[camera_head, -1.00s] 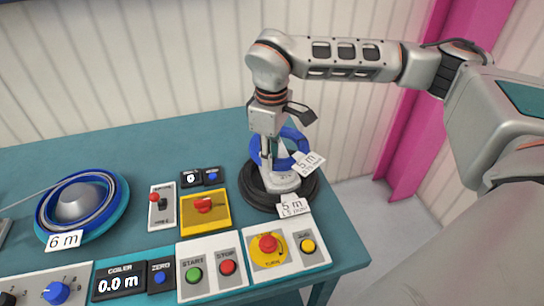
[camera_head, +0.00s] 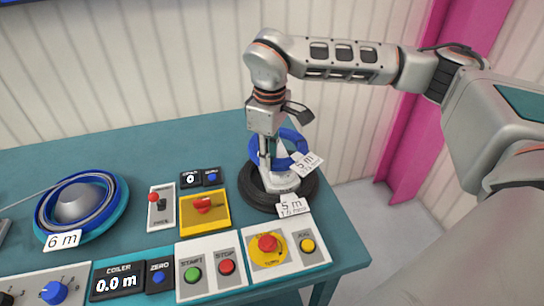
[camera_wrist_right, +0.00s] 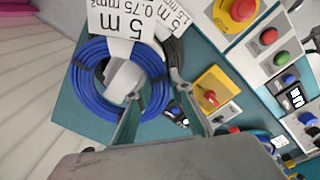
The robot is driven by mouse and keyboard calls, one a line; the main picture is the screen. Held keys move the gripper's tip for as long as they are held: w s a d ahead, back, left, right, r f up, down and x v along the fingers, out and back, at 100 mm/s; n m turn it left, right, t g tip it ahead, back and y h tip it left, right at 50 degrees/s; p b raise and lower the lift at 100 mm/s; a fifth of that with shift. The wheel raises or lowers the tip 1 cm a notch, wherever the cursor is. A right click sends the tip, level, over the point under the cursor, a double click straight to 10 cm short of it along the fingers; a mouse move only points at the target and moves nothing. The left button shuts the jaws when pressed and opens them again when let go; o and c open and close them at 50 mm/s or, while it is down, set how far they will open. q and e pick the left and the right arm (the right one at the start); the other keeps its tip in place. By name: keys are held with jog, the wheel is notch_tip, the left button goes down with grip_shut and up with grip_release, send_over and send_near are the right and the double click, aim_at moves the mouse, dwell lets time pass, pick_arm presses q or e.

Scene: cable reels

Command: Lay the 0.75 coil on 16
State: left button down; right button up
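The blue coil (camera_head: 297,137) carries a tag (camera_head: 306,163) that reads 5 m and, in the right wrist view (camera_wrist_right: 128,22), 0.75 mm². The coil (camera_wrist_right: 92,97) is tilted above a black coil (camera_head: 313,188), around a pale middle piece. The black coil's tag (camera_head: 293,206) reads 5 m, 1.5 mm². My right gripper (camera_head: 265,160) is at the blue coil's left side. In the wrist view its fingers (camera_wrist_right: 162,95) stand apart, one over the ring's inner side and one outside it; contact is unclear. My left gripper is out of view. No 16 is legible.
A reel (camera_head: 118,216) with a 6 m tag is at the left. The table's back (camera_head: 150,146) is clear. Its right edge is close to the black coil.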

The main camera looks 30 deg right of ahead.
aim_at(271, 176)
jog(key=o, duration=0.4)
jog(key=shift+g, duration=0.5)
jog(key=f, duration=0.2)
jog(key=s+f, duration=0.1)
jog(key=f, duration=0.2)
jog(key=shift+s+a+f, duration=0.1)
jog(key=shift+s+f, duration=0.15)
jog(key=shift+f, duration=0.05)
jog(key=shift+c, duration=0.2)
jog(key=shift+w+f, duration=0.2)
jog(key=shift+w, duration=0.3)
jog(key=shift+w+f, duration=0.15)
jog(key=shift+w, duration=0.3)
jog(key=shift+s+a+r, duration=0.1)
jog(key=shift+s+r, duration=0.15)
jog(key=shift+r, duration=0.05)
jog(key=shift+s+r, duration=0.1)
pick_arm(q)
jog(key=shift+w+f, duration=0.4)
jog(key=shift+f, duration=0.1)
pick_arm(e)
jog(key=shift+d, duration=0.2)
jog(key=shift+r, duration=0.1)
jog(key=o, duration=0.9)
jog(key=shift+o, duration=0.4)
jog(key=shift+d, duration=0.15)
